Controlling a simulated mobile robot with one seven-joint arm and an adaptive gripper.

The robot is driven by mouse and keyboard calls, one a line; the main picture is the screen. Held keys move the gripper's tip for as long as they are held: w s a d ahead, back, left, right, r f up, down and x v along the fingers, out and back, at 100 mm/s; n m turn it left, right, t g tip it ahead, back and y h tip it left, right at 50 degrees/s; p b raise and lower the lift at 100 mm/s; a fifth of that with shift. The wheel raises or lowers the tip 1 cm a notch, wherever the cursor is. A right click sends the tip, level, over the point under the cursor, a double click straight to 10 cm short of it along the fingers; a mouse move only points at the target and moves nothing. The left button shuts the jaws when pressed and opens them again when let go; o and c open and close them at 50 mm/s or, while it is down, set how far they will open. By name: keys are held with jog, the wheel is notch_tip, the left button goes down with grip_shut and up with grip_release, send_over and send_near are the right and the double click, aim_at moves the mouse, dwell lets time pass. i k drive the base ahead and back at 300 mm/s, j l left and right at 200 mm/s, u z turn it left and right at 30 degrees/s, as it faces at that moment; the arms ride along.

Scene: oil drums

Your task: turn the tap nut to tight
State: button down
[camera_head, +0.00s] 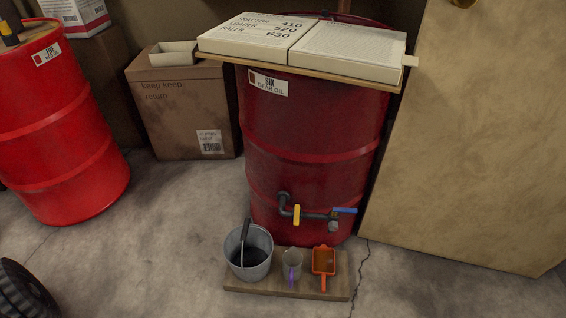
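A dark pipe with a tap (312,215) comes out low on the front of the dark red drum (315,140) labelled SIX. The pipe bends down, then runs to the right. A yellow lever (296,214) stands upright on its middle. A blue lever (344,210) lies level at its right end, above a small grey fitting (333,226). Which part is the tap nut, and how tight it is, is too small to tell. My gripper is not in view.
A brown panel (470,140) leans close at right. A bright red drum (65,125) and cardboard box (185,110) stand left. Floor in front is mostly clear.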

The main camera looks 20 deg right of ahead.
aim_at(334, 226)
jog(key=z, duration=0.9)
